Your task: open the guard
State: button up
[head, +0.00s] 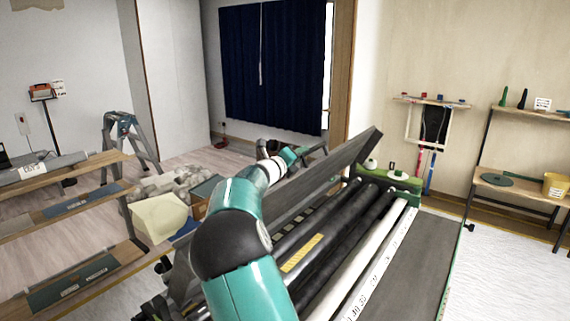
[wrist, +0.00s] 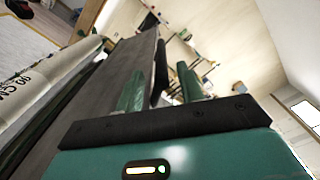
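The guard (head: 345,160) is a long dark grey panel on the pasting machine (head: 405,185). In the head view it stands tilted up over the black rollers, its far end raised highest. My teal arm reaches across the machine to the guard's back side, and my fingertips cannot be made out there. In the wrist view my gripper (wrist: 161,88) has its two green fingers apart. A dark grey panel, apparently the guard (wrist: 98,88), runs behind the left finger. A thin black piece shows between the fingers; I cannot tell whether they touch it.
A white roller and a printed measuring strip (head: 378,268) lie along the machine's front. Shelves with tools (head: 75,205) and a stepladder (head: 128,140) stand at left, near crumpled paper (head: 170,184). Floor at right is clear.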

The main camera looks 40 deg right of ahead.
jog(key=v, duration=0.9)
jog(key=shift+s+a, duration=0.1)
